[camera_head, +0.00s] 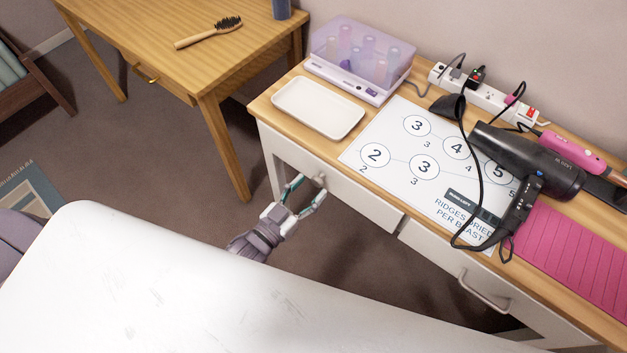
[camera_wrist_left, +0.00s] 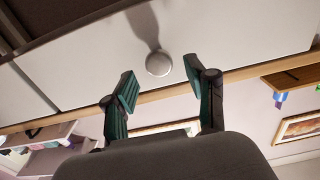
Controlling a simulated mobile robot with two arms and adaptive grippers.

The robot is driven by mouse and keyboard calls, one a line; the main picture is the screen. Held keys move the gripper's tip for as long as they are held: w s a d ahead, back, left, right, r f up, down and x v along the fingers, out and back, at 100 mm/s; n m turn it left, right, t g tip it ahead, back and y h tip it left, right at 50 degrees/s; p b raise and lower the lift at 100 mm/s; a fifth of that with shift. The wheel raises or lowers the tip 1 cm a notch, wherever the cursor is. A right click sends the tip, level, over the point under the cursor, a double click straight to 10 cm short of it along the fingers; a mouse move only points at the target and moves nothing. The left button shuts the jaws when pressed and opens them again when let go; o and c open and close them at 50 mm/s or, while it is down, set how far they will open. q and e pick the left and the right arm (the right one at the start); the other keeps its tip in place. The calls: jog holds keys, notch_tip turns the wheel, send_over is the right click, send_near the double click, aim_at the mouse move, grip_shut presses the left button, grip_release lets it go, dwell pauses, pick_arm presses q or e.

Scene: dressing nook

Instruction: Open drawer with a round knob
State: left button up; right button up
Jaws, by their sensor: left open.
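The drawer (camera_head: 352,199) has a white front under the wooden top of the dresser, and it looks closed. Its round knob (camera_head: 319,179) is pale in the head view. In the left wrist view the knob (camera_wrist_left: 158,65) is a grey disc on the white drawer front (camera_wrist_left: 95,68). My left gripper (camera_head: 309,189) is open, its two teal-padded fingers pointing at the knob. In the left wrist view the fingertips (camera_wrist_left: 160,74) lie to either side of the knob; I cannot tell whether they touch it. My right gripper is not in view.
Another drawer with a bar handle (camera_head: 486,291) is to the right. On top are a tray (camera_head: 318,108), a purple roller box (camera_head: 360,60), a numbered mat (camera_head: 385,140) and a hair dryer (camera_head: 528,160). A wooden table (camera_head: 180,65) stands left, with floor between.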

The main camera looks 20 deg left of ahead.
aim_at(321, 173)
pick_arm(q)
jog(key=shift+x, duration=1.1)
grip_shut()
